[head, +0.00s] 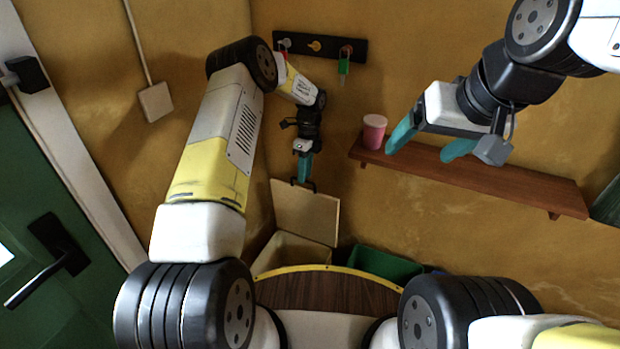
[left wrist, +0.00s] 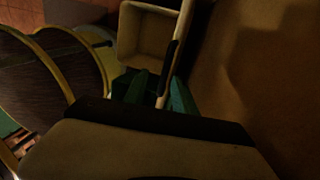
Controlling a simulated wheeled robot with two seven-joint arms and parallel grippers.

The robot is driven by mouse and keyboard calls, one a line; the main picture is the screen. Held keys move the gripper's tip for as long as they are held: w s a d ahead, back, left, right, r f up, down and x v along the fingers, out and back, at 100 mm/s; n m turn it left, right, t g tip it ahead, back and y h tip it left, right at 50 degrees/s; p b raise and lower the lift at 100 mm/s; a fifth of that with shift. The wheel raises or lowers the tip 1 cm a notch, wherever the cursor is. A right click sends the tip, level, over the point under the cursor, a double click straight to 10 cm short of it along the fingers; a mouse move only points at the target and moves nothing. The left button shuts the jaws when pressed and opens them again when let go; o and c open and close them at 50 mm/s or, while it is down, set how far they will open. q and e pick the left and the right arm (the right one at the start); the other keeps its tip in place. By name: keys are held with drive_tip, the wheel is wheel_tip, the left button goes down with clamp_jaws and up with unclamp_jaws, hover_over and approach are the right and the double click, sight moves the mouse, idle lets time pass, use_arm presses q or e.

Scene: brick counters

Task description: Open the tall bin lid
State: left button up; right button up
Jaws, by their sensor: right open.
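The tall bin (head: 290,250) is a cream box standing in the corner. Its lid (head: 305,212) is raised steeply above the opening, with a dark handle at the upper edge. My left gripper (head: 303,170) is at that edge. In the left wrist view, the teal fingers of my left gripper (left wrist: 158,95) lie close on both sides of the lid's edge, beside the dark handle (left wrist: 169,68). The open inside of the bin (left wrist: 150,35) shows there too. My right gripper (head: 432,148) is open and empty, in front of the wall shelf.
A brown shelf (head: 480,178) on the right wall carries a pink cup (head: 374,131). A green bin (head: 385,264) stands right of the tall bin. A key rack (head: 318,47) hangs above. A green door (head: 45,215) with a black handle is at left.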

use_arm(q)
drive_tip(key=s+d+r, duration=0.1)
drive_tip(key=s+d, duration=0.1)
drive_tip(key=s, duration=1.4)
drive_tip(key=shift+r, duration=0.35)
drive_tip(key=shift+r, duration=0.1)
drive_tip(key=s+a+r+n+t, duration=0.25)
drive_tip(key=r+n, duration=0.25)
drive_tip(key=r, duration=0.5)
drive_tip(key=s+a+r+n+t, duration=0.1)
drive_tip(key=s+a+r+n, duration=0.3)
drive_tip(key=r, duration=0.7)
drive_tip(key=s+a+r+n+t+h, duration=0.1)
drive_tip(key=s+r+n+t+h, duration=0.2)
drive_tip(key=s+r+n, duration=0.8)
drive_tip(key=shift+s+r+n+t, duration=0.35)
drive_tip(key=shift+s+n+t, duration=0.35)
drive_tip(key=shift+s+t, duration=0.35)
